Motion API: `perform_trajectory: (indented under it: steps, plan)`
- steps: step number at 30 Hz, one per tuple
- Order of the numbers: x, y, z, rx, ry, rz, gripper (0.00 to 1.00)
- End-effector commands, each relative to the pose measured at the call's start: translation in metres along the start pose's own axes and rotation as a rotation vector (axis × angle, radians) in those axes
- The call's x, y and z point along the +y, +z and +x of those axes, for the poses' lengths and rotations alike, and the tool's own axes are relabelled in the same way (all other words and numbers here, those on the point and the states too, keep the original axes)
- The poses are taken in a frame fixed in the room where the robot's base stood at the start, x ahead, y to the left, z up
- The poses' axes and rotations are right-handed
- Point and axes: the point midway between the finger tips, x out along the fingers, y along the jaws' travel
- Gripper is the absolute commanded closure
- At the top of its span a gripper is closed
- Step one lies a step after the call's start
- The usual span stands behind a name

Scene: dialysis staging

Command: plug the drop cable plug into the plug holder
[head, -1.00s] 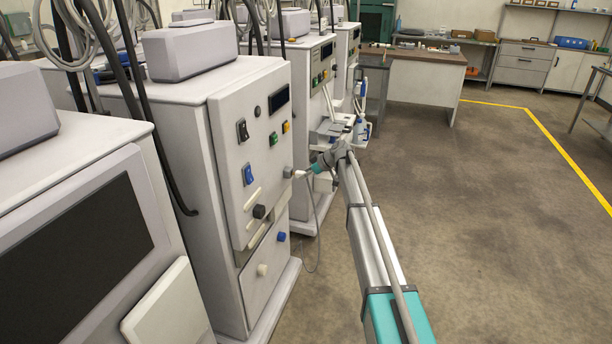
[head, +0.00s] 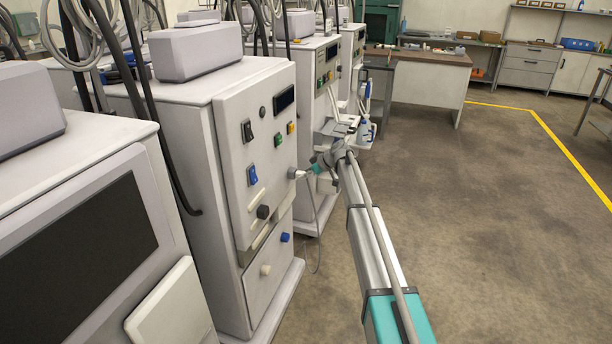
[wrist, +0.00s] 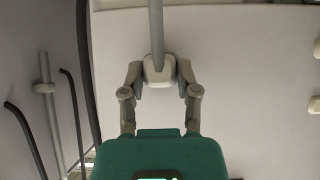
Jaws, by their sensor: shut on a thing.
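My gripper (head: 308,171) is at the front panel of the white machine in the middle of the head view. In the wrist view my gripper (wrist: 158,80) has both fingers closed on the light grey plug (wrist: 157,71). A grey cylindrical length runs from the plug to the top of the picture. In the head view the plug is small and partly covered by the gripper. The plug holder (head: 292,173) looks like a small grey stub on the panel's right edge, right at the plug's tip. I cannot tell whether the plug is inside it. A thin cable (head: 317,225) hangs below the gripper.
The machine's panel (head: 235,150) carries switches and knobs. Another machine (head: 75,240) stands in the left foreground, and more stand behind. Dark hoses (head: 150,110) hang at the left. A desk (head: 430,75) is at the back. The floor at right is clear.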

Motion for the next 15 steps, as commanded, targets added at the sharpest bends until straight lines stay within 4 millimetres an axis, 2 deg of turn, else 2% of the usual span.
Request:
perform_trajectory:
  steps: [5,6,11,12,15]
  plan:
    - [-0.0001,-0.0028,0.0029,0.002,0.0,0.0,1.0]
    - [-0.0001,-0.0027,0.0027,0.002,0.0,0.0,0.52]
    - [-0.0001,-0.0024,0.0025,0.002,0.0,0.0,0.22]
    - [-0.0001,-0.0023,0.0024,0.002,0.0,0.0,0.19]
    - [0.0,-0.0022,0.0023,0.001,0.0,0.0,0.19]
